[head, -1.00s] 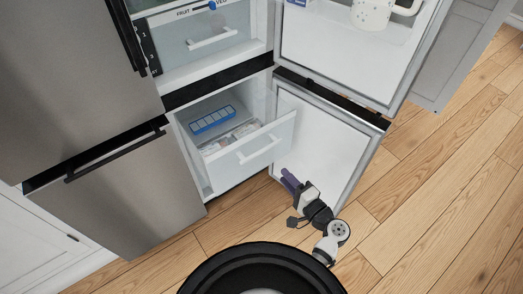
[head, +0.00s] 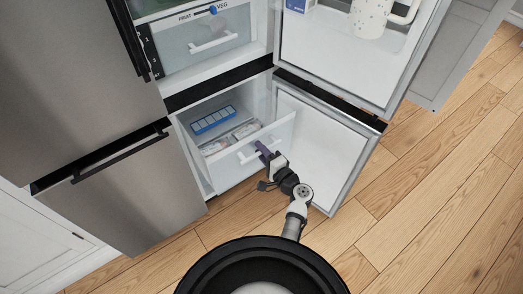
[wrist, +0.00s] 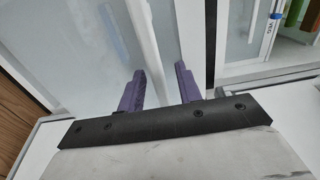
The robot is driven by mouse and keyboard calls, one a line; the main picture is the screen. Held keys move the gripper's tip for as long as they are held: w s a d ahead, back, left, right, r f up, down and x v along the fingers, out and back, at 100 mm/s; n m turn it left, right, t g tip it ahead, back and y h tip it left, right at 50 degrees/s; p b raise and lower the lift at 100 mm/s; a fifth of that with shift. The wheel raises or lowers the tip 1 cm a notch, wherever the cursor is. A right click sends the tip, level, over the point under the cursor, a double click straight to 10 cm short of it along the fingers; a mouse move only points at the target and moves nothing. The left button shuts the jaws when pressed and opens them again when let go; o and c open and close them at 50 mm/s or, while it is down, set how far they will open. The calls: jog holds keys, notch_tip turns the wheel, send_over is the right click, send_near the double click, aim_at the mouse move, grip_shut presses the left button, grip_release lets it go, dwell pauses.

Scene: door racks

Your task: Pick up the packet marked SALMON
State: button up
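Flat packets (head: 215,147) lie in the pulled-out lower freezer drawer (head: 283,135) in the head view. Their print is too small to read, so I cannot tell which is marked SALMON. My gripper (head: 261,149) is at the right part of the drawer's front, close to its white handle (head: 246,157). In the wrist view my gripper (wrist: 159,68) has its two purple fingers apart, with a pale bar, seemingly the handle (wrist: 148,40), running between them. I cannot tell whether the fingers touch it.
A blue-and-white tray (head: 213,121) sits at the back of the drawer. The open lower door (head: 325,150) stands right of my arm. Wooden floor is clear to the right.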

jog(key=shift+c, duration=0.4)
grip_shut()
jog(key=shift+b+v, duration=0.3)
jog(key=shift+v, duration=1.4)
jog(key=shift+o, duration=0.4)
grip_release()
jog(key=b+v, duration=0.3)
jog(key=v, duration=1.1)
